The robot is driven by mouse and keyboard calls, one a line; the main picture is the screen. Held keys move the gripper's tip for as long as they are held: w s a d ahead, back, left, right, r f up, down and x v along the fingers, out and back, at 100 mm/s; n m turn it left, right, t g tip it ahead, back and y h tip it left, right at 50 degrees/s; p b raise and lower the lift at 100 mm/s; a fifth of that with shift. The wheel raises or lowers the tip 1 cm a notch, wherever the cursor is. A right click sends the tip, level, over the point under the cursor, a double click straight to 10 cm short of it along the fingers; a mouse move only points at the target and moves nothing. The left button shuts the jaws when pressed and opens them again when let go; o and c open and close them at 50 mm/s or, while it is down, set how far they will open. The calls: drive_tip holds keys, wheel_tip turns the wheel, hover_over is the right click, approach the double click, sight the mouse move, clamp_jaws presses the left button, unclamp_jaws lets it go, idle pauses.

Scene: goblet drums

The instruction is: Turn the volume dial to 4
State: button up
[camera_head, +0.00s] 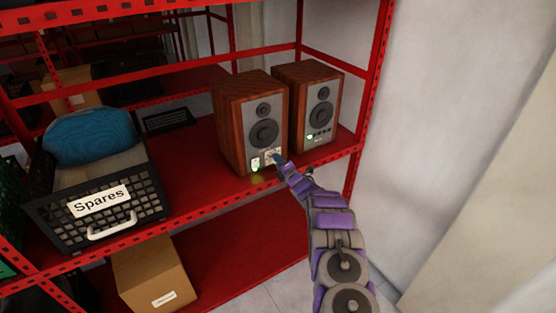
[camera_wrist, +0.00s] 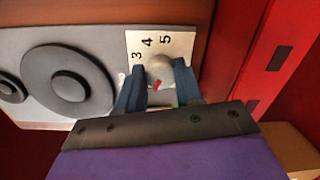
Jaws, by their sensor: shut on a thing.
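The volume dial is a small round grey knob (camera_wrist: 160,70) with a red mark on its lower side in the wrist view. It sits on a pale plate (camera_wrist: 176,42) printed with 3, 4 and 5; other numbers are hidden or unclear. My gripper (camera_wrist: 157,73) is shut on the dial, with one blue finger on each side of it. In the head view, my gripper (camera_head: 281,160) reaches the lower right front of the left wooden speaker (camera_head: 231,130). The dial is too small to read there, so the exact setting is unclear.
A second wooden speaker (camera_head: 302,105) stands to the right on the red shelf (camera_head: 195,150). A black "Spares" crate (camera_head: 142,198) holding a blue item (camera_head: 90,137) is at left. A cardboard box (camera_head: 152,275) is below. A shelf post (camera_head: 373,90) rises at right.

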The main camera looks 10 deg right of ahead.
drive_tip(key=m, duration=0.1)
drive_tip(key=m+p, duration=0.1)
drive_tip(key=m, duration=0.1)
drive_tip(key=shift+d+f+m, duration=0.15)
drive_tip(key=shift+f+m, duration=0.05)
drive_tip(key=shift+m, duration=0.1)
drive_tip(key=m, duration=0.3)
drive_tip(key=shift+f+g+p, duration=0.1)
drive_tip(key=shift+g+p, duration=0.2)
drive_tip(key=m, duration=0.4)
drive_tip(key=shift+f, duration=0.1)
drive_tip(key=m, duration=0.3)
drive_tip(key=shift+y, duration=0.3)
drive_tip(key=m+b, duration=0.1)
drive_tip(key=m, duration=0.4)
drive_tip(key=shift+f+m, duration=0.1)
drive_tip(key=shift+m, duration=0.2)
drive_tip(key=m, duration=0.4)
drive_tip(key=shift+s+m+y+b, duration=0.1)
drive_tip(key=shift+m+y+b, duration=0.2)
drive_tip(key=shift+m+y, duration=0.1)
drive_tip(key=shift+m, duration=0.3)
